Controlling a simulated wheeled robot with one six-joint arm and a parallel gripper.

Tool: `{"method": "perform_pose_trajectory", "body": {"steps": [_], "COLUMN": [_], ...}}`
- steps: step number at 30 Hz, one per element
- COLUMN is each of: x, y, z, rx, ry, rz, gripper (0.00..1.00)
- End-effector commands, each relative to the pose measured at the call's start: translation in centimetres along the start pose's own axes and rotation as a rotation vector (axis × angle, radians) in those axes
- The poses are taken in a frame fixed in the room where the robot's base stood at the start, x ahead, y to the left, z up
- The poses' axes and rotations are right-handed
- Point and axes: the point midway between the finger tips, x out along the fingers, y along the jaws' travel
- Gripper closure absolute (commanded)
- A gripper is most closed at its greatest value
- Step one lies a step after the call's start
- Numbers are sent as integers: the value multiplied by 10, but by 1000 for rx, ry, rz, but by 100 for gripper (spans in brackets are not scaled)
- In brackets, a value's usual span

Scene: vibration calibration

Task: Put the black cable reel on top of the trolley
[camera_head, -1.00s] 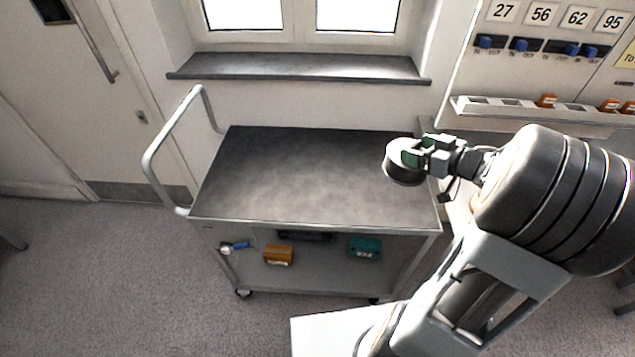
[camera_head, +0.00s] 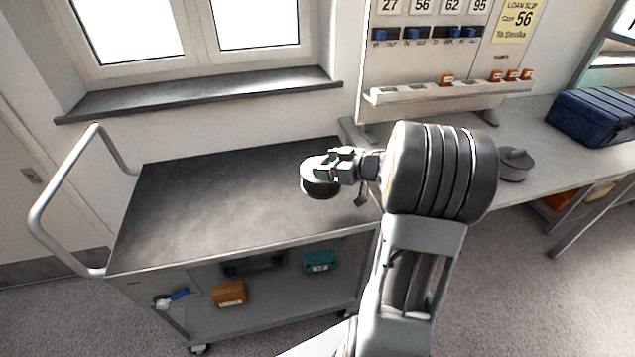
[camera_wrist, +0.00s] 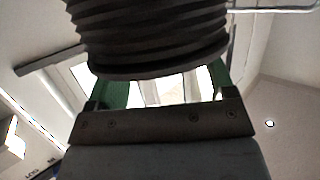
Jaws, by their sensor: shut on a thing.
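The black cable reel (camera_head: 318,188) is in my gripper (camera_head: 334,170) in the head view, at the right end of the trolley. My gripper is shut on it. The reel appears just above the trolley's dark top (camera_head: 215,195); whether it touches the top cannot be told. In the wrist view the ribbed dark reel (camera_wrist: 150,35) fills the upper middle, between the green finger pads of my gripper (camera_wrist: 160,88). The trolley top is bare apart from the reel over it.
The trolley's lower shelf holds an orange box (camera_head: 229,294), a teal box (camera_head: 320,262) and a blue-handled tool (camera_head: 178,296). A push handle (camera_head: 62,190) rises at the left. A bench (camera_head: 530,165) with a blue case (camera_head: 597,117) stands at the right. A window sill (camera_head: 200,93) is behind.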

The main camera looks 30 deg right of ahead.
Motion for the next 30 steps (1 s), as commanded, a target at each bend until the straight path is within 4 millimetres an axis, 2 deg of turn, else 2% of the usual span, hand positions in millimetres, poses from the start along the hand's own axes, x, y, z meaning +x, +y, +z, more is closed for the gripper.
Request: {"method": "perform_pose_trajectory", "body": {"steps": [1,6,17,24,30], "x": [9,26,42,52,52], "y": [0,0,1,1,1], "z": [7,17,27,55,55], "rx": [-1,-2,-2,0,-3], "ry": [2,2,3,3,3], "rz": [-2,-1,-1,1,2], "gripper": [85,85,85,85,85]}}
